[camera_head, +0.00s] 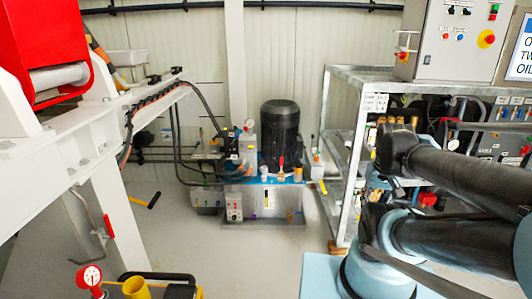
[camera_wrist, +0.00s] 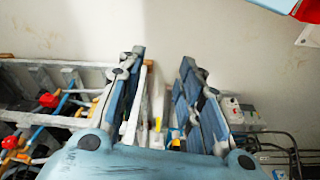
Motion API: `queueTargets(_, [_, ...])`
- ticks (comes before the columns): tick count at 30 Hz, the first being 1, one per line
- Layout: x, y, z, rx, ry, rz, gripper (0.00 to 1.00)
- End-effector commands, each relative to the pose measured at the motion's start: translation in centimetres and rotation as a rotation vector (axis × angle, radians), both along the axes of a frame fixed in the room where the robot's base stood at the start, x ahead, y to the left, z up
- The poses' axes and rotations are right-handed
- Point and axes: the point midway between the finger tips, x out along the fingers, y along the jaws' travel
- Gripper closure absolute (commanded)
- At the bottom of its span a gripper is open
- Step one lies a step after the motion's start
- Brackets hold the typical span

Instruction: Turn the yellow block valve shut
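Several yellow parts show, and I cannot tell for sure which is the block valve. A yellow lever (camera_head: 322,187) stands at the right side of the pump unit (camera_head: 268,205). A yellow handle with a black end (camera_head: 146,202) sticks out from the white frame at left. In the wrist view, small yellow parts (camera_wrist: 158,124) show low between the fingers, some distance beyond them. My gripper (camera_wrist: 163,58) is open, with a wide gap and nothing held between the fingers. In the head view my arm comes in from the right, and the gripper itself cannot be made out.
A metal rack (camera_head: 343,150) with hoses and valves stands right of the pump unit, close to my arm. A control box (camera_head: 452,40) sits on top. A white frame (camera_head: 60,130) with a red part (camera_head: 40,40) fills the left. Grey floor (camera_head: 175,240) between is clear.

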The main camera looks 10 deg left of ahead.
Motion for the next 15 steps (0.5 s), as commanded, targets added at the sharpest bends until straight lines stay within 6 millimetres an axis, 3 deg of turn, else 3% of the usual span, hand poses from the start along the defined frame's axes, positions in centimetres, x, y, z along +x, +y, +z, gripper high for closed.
queueTargets(9, [0.02,0.00,0.01,0.000,0.000,0.000,0.67])
queueTargets(12, [-0.51,-0.02,0.39,-0.002,-0.009,0.003,0.49])
queueTargets(15, [-0.17,-0.16,0.88,-0.017,-0.019,0.023,0.49])
